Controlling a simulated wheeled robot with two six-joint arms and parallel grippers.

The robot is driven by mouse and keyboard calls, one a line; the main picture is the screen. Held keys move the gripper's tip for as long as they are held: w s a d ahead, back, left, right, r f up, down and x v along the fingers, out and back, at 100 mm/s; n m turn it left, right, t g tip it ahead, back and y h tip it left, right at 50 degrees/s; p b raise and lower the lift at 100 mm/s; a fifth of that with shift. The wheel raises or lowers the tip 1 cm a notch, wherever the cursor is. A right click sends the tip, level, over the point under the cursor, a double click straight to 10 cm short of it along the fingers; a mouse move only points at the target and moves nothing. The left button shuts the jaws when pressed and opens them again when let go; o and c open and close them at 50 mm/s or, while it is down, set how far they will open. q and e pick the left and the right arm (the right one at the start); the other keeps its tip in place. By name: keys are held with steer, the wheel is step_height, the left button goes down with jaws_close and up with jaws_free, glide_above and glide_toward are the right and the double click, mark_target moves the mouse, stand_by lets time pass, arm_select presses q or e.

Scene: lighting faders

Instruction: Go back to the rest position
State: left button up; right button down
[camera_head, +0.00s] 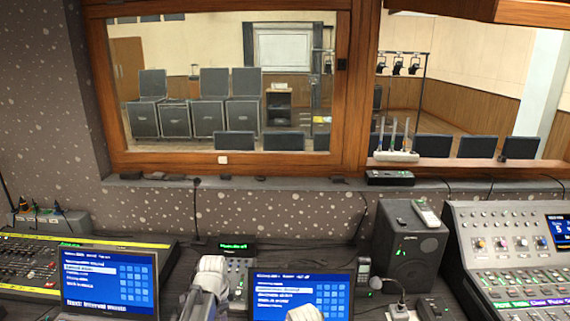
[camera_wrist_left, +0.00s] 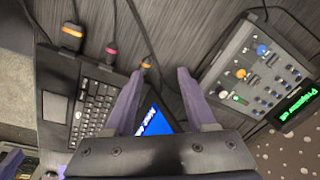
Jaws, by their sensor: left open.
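My left gripper (camera_wrist_left: 158,98) is open, its two purple fingers spread with nothing between them in the left wrist view. Beyond it are the dark tabletop, a laptop with a black keyboard (camera_wrist_left: 97,108) and a small grey control box (camera_wrist_left: 252,68) with knobs and a green display. In the head view my left arm (camera_head: 212,270) stands at the bottom, between the left laptop (camera_head: 108,282) and the small control box (camera_head: 238,268); its fingertips are not clear there. A pale rounded piece, perhaps part of my right arm, shows at the bottom edge. My right gripper cannot be made out.
A second laptop (camera_head: 298,290) stands right of my left arm. A black speaker (camera_head: 408,240) with a handset on top and a large mixing desk (camera_head: 515,250) stand at right. Another mixer (camera_head: 35,262) is at far left. Cables cross the tabletop.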

arm_select(q)
steer(key=s+d+n, duration=0.2)
steer(key=s+n, duration=1)
steer(key=s, duration=0.1)
steer(key=s+d+m+g, duration=0.1)
steer(key=s+d+m, duration=0.2)
steer(key=d, duration=0.7)
steer(key=shift+s+d+m+g+y, duration=0.3)
steer(key=shift+s+d+m+y, duration=0.1)
steer(key=shift+s, duration=0.8)
